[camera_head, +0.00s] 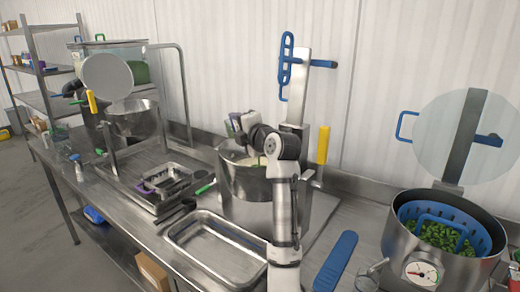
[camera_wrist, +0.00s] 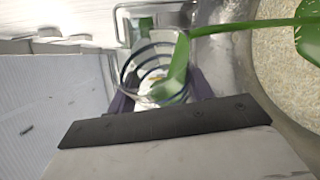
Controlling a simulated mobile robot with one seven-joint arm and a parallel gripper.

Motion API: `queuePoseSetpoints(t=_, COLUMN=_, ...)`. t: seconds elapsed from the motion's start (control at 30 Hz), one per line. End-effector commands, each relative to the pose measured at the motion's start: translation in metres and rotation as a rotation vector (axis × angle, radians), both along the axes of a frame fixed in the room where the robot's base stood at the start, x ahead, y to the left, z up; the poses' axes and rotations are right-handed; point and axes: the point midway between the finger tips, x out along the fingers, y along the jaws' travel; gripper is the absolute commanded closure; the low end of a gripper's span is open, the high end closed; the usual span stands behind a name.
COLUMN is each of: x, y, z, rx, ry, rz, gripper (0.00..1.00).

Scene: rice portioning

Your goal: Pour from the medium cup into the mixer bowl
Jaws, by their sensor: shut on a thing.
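My gripper (camera_head: 238,124) is over the steel bowl (camera_head: 245,187) in the middle of the counter, which I take for the mixer bowl. My arm hides part of it. In the wrist view, my gripper (camera_wrist: 160,88) is shut on a clear cup with dark rings (camera_wrist: 145,62), apparently the medium cup. The cup sits between dark purple fingers and is partly hidden by a green paddle-like tool (camera_wrist: 178,68). Pale grainy food fills the bowl, whose rim (camera_wrist: 238,62) is at the right in the wrist view. I cannot tell how much is in the cup.
An empty steel tray (camera_head: 217,245) lies in front of the bowl. A pot (camera_head: 447,270) with a blue basket of green food stands at right. A blue handle (camera_head: 336,262) is near my arm. Another steel pot (camera_head: 133,122) and a smaller tray (camera_head: 167,180) are at left.

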Motion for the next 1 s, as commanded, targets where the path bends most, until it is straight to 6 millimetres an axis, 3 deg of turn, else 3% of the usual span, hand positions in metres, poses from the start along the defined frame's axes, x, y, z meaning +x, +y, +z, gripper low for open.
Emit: queuePoseSetpoints(t=1.0, x=0.0013, y=-0.0062, z=0.0005, rx=0.112, ry=0.021, rz=0.000, gripper=0.85)
